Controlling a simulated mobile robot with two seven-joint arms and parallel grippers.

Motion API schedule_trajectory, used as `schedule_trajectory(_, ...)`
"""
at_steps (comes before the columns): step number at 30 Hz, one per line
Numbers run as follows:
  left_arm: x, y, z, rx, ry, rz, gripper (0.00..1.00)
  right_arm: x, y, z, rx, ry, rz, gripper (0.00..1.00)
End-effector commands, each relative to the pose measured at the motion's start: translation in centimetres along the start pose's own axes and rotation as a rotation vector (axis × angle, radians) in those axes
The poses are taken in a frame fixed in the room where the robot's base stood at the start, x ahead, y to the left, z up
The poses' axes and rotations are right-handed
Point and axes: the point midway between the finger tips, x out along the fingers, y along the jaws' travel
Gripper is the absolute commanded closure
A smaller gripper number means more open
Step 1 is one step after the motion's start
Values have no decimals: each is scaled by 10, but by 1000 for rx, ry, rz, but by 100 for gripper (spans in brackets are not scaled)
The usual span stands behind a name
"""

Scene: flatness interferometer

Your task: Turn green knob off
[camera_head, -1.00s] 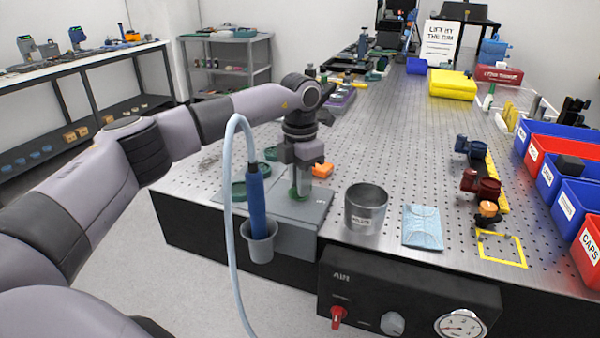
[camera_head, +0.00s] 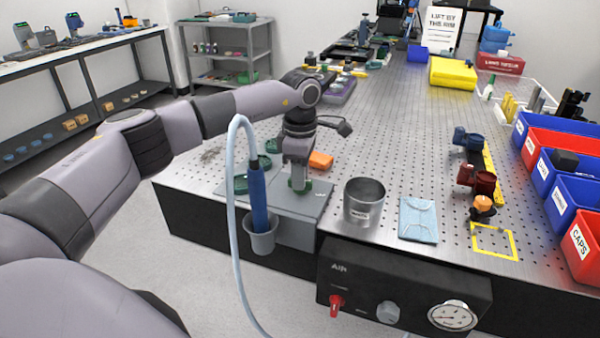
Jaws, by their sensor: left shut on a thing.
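The green knob (camera_head: 306,185) sits low on a grey plate (camera_head: 300,208) at the front left of the perforated metal table, mostly hidden by my gripper. My left gripper (camera_head: 298,182) points straight down over it, its fingers shut on the knob. Two other round dark green parts (camera_head: 240,184) lie on the same plate to the left, partly behind the blue tool and its hose. My right gripper does not show.
A blue tool (camera_head: 258,200) with a pale hose stands in a grey holder (camera_head: 262,238) at the table's front edge. An AIR panel (camera_head: 360,275) is below.

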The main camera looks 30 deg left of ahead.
Motion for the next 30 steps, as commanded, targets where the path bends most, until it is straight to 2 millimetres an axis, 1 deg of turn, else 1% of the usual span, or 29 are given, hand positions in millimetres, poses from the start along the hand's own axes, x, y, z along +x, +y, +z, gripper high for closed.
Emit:
schedule_trajectory(1, -2, 1, 1, 25, -6, 5, 100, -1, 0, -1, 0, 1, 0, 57)
schedule_trajectory(9, -2, 1, 2, 123, -6, 5, 100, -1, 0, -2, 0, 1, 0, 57)
schedule_trajectory(26, -2, 1, 2, 150, -7, 5, 100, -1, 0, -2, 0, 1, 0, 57)
schedule_trajectory(27, -2, 1, 2, 150, -7, 5, 70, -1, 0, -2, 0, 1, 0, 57)
schedule_trajectory(28, -2, 1, 2, 150, -6, 5, 60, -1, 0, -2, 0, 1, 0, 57)
schedule_trajectory(29, -2, 1, 2, 149, -6, 4, 57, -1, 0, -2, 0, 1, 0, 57)
schedule_trajectory(30, -2, 0, 2, 149, -5, 4, 57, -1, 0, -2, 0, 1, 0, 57)
